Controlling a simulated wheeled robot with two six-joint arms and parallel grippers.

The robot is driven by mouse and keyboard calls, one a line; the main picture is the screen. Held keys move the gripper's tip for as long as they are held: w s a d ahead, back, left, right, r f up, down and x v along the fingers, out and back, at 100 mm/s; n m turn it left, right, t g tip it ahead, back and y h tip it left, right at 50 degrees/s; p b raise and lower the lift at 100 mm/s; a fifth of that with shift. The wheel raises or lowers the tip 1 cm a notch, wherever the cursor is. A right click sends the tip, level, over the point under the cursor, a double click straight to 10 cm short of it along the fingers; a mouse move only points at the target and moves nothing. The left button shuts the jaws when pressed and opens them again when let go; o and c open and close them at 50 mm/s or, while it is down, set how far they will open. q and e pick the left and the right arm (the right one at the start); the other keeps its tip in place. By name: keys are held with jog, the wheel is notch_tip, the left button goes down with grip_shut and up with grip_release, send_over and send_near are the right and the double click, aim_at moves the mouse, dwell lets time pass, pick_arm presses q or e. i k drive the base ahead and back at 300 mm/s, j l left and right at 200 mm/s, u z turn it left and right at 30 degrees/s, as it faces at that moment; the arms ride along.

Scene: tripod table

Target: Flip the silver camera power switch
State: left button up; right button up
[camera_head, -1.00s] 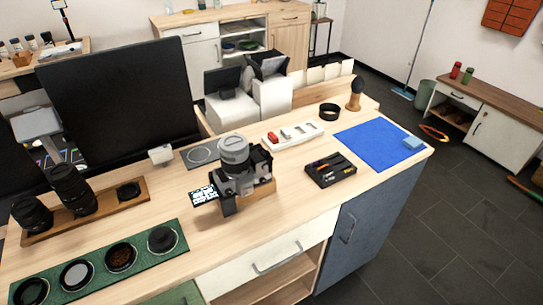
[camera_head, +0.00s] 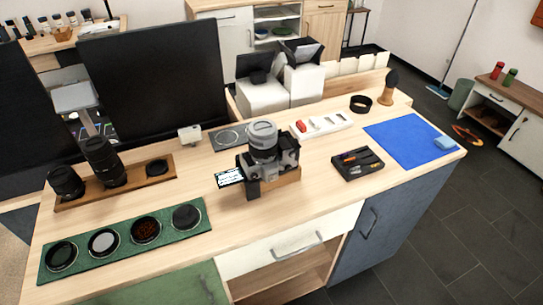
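The silver and black camera (camera_head: 284,152) stands near the middle of the wooden counter, on a small wooden block (camera_head: 287,181). A large grey lens (camera_head: 263,138) points upward on it, and a lit screen (camera_head: 229,177) sticks out at its left. The power switch is too small to make out. Neither of my grippers shows in the head view.
A green mat (camera_head: 128,244) with several round filters lies at the front left. A wooden tray (camera_head: 118,189) holds lenses. A black tool tray (camera_head: 357,163), a white tray (camera_head: 322,127) and a blue mat (camera_head: 404,141) lie to the right. Bare counter lies in front of the camera.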

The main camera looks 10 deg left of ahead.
aim_at(298, 147)
jog(key=l, duration=0.65)
jog(key=k+l, duration=0.15)
jog(key=l, duration=1.15)
jog(key=k+l, duration=0.15)
jog(key=l, duration=0.5)
